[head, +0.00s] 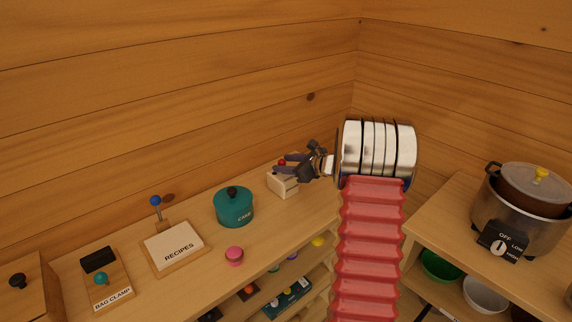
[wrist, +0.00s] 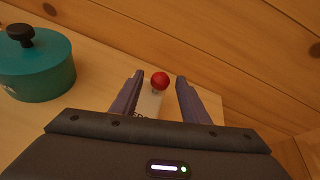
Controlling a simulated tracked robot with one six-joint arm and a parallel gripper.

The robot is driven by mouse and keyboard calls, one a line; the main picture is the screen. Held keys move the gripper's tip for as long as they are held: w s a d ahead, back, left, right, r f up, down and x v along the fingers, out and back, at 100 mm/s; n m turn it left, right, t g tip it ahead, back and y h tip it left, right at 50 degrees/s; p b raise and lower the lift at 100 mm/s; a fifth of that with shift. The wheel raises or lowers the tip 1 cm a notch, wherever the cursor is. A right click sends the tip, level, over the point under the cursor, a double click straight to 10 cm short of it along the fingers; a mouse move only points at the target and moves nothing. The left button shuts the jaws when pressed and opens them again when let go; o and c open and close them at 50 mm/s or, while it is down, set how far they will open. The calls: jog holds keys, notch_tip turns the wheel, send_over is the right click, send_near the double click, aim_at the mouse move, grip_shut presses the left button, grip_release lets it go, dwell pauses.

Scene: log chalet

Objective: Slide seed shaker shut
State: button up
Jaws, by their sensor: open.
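The seed shaker looks to be the pale wooden box (head: 285,186) with a red knob (head: 282,162) on the shelf top near the corner. In the wrist view the red ball knob (wrist: 160,80) stands between my fingertips, with a pale strip and partly hidden lettering below it. My gripper (head: 283,163) is open over the box, one finger on each side of the knob, with gaps on both sides. It also shows in the wrist view (wrist: 158,82). Much of the box is hidden by my gripper, and I cannot tell how far its slide is open.
A teal lidded pot (head: 234,208) stands left of the box, with a pink knob (head: 234,256) in front. A recipes box (head: 174,249) and a bag clamp board (head: 108,282) are farther left. Log walls close in behind. A slow cooker (head: 524,215) stands at right.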

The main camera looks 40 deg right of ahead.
jog(key=shift+c, duration=0.5)
grip_shut()
